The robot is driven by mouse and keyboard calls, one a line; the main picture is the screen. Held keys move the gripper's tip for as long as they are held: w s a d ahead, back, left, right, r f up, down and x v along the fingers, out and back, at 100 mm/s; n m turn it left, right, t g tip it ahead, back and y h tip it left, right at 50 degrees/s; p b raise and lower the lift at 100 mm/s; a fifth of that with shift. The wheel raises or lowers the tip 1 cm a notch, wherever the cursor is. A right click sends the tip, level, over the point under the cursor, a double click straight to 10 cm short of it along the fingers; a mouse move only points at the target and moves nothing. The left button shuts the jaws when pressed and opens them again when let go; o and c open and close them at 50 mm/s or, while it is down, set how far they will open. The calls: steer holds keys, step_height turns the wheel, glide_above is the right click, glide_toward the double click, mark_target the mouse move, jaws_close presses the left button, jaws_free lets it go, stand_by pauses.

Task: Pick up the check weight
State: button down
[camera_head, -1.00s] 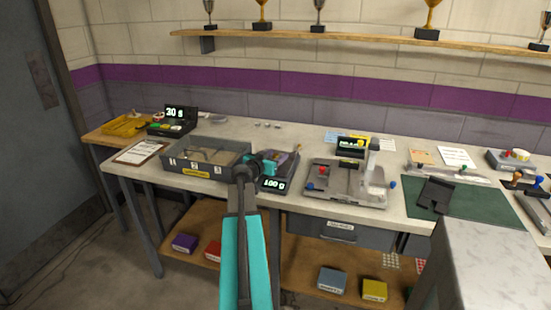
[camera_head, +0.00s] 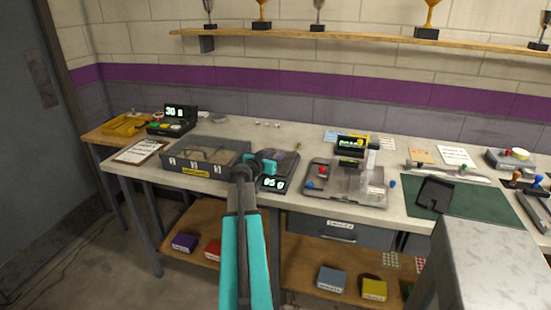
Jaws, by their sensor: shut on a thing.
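My gripper (camera_head: 263,164), with teal jaws, is at the left part of the dark scale (camera_head: 277,172) on the workbench. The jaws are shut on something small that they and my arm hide. I take it to be the check weight, but its shape and any gap to the scale pan do not show. The scale's lit display (camera_head: 274,183) is partly covered by my arm and its visible digits look like "05 g".
A grey bin with numbered compartments (camera_head: 184,164) stands close on the left. A fixture with coloured knobs (camera_head: 345,193) stands close on the right. A clipboard (camera_head: 139,152) and a second display unit (camera_head: 172,119) are farther left. The bench behind the scale is mostly clear.

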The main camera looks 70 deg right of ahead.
mark_target(275, 154)
steer(key=shift+r, duration=0.15)
steer(key=shift+r+b, duration=0.45)
steer(key=shift+r, duration=1)
steer(key=shift+s+a+r, duration=0.1)
steer(key=shift+a+r, duration=0.05)
steer(key=shift+a, duration=0.15)
steer(key=s+a, duration=0.1)
steer(key=a, duration=0.2)
steer(key=s+a+b, duration=0.1)
steer(key=a, duration=0.2)
steer(key=s+a+r+b, duration=0.1)
steer(key=a, duration=0.3)
steer(key=shift+d+f+b, duration=0.1)
steer(key=shift+f+b, duration=0.05)
steer(key=shift+b, duration=0.5)
steer(key=shift+s+b, duration=0.1)
steer(key=shift+b, duration=0.6)
steer(key=shift+s+a+b, duration=0.1)
steer(key=shift+a+b, duration=0.35)
steer(key=shift+b, duration=0.8)
